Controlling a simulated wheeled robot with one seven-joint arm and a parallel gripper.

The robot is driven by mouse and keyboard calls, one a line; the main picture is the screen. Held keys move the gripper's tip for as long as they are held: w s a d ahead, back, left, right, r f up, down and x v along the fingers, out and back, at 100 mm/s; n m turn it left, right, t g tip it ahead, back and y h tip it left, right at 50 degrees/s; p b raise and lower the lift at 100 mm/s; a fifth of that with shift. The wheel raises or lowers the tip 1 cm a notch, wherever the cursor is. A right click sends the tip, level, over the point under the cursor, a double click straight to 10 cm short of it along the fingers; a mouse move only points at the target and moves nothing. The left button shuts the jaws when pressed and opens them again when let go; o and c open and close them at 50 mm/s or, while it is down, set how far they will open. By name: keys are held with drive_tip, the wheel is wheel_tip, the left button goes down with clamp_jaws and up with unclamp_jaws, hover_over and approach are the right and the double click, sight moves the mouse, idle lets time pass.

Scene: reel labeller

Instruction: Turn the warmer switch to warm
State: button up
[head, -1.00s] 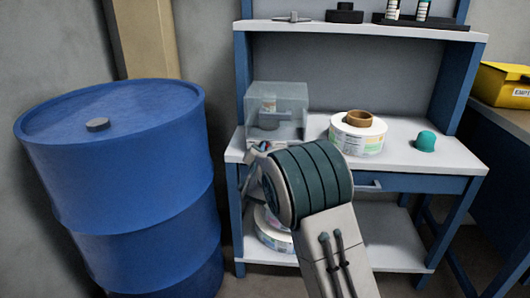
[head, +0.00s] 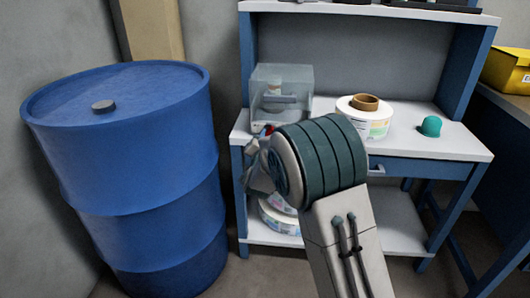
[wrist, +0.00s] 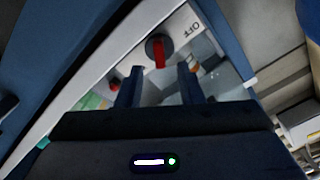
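The switch (wrist: 158,50) shows in the wrist view as a dark round knob with a red bar across it. It sits on a pale panel, with the word OFF to its right; no warm mark is legible. My gripper (wrist: 159,72) is open, its two dark fingers apart with the knob showing between and just beyond their tips. I cannot tell whether they touch it. In the head view my gripper (head: 257,168) is at the bench's front left, partly hidden by my wrist. A clear-covered box (head: 285,85) stands behind it, with a small red part low on its front.
A white bench (head: 440,150) holds a label reel (head: 366,118) and a teal domed object (head: 430,126). A shelf below holds more reels (head: 280,214). A large blue drum (head: 120,150) stands left of the bench. A second small red part (wrist: 114,85) shows in the wrist view.

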drive_tip(key=s+p, duration=0.1)
drive_tip(key=s, duration=0.8)
drive_tip(key=shift+s+a, duration=0.15)
drive_tip(key=shift+s, duration=0.15)
